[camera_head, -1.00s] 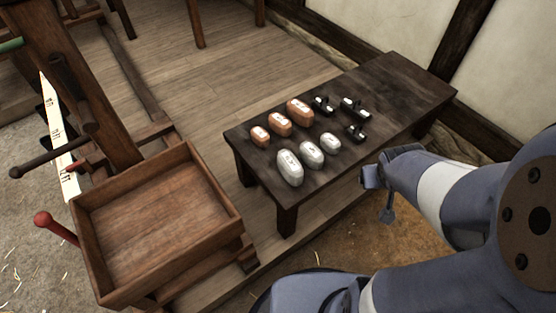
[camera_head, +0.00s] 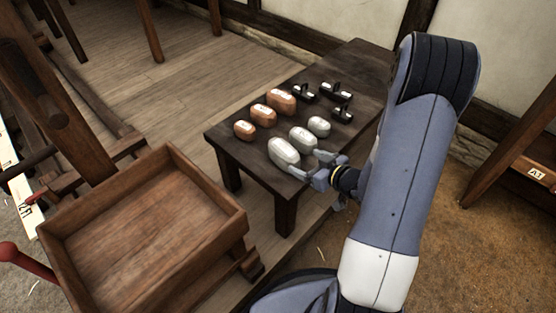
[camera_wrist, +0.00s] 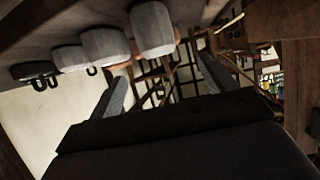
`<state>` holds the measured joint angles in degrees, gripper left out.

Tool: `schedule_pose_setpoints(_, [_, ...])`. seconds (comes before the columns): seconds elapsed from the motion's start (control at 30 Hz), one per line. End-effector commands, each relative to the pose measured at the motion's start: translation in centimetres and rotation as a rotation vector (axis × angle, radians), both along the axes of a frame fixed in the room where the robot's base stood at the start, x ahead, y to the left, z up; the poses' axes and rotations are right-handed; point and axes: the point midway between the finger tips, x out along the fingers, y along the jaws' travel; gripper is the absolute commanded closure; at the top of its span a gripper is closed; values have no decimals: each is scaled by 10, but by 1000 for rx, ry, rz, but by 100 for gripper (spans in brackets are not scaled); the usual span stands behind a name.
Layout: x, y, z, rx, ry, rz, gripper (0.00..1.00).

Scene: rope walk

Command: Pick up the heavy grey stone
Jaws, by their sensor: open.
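The largest grey stone (camera_head: 284,152), pale with a white label on top, sits at the near edge of the dark table (camera_head: 262,172). Two smaller grey stones, a middle one (camera_head: 303,138) and a small one (camera_head: 319,126), stand in a row behind it. My gripper (camera_head: 311,166) is open and empty at the table's near edge, just right of the largest stone, with one finger close to it. I cannot tell whether they touch. In the wrist view the picture is tilted; the nearest grey stone (camera_wrist: 153,28) shows beyond and between the fingers (camera_wrist: 163,65).
Several orange-brown stones (camera_head: 264,114) stand in a row left of the grey ones. Several small black pieces (camera_head: 303,93) lie behind. An empty wooden tray (camera_head: 140,225) stands at front left. A wooden stand with a label (camera_head: 536,171) is at the right.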

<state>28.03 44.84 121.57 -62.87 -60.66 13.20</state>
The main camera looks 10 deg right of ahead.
Motion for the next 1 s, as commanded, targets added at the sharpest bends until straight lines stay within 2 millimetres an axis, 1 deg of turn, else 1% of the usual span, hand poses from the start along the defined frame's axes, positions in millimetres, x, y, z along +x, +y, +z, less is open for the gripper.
schedule_pose_setpoints(0.2, [27, 16, -14, -2, -2, 4, 21])
schedule_pose_setpoints(0.3, [36, 21, -18, 0, -1, 3, 21])
schedule_pose_setpoints(0.47, [45, 25, -22, -1, -2, 1, 21])
schedule_pose_setpoints(0.63, [65, 35, -35, -1, -3, 2, 21])
schedule_pose_setpoints(0.73, [76, 41, -40, -2, -2, 2, 21])
schedule_pose_setpoints(0.83, [82, 44, -41, -2, -1, 0, 21])
schedule_pose_setpoints(1.0, [83, 44, -41, -1, -1, -1, 21])
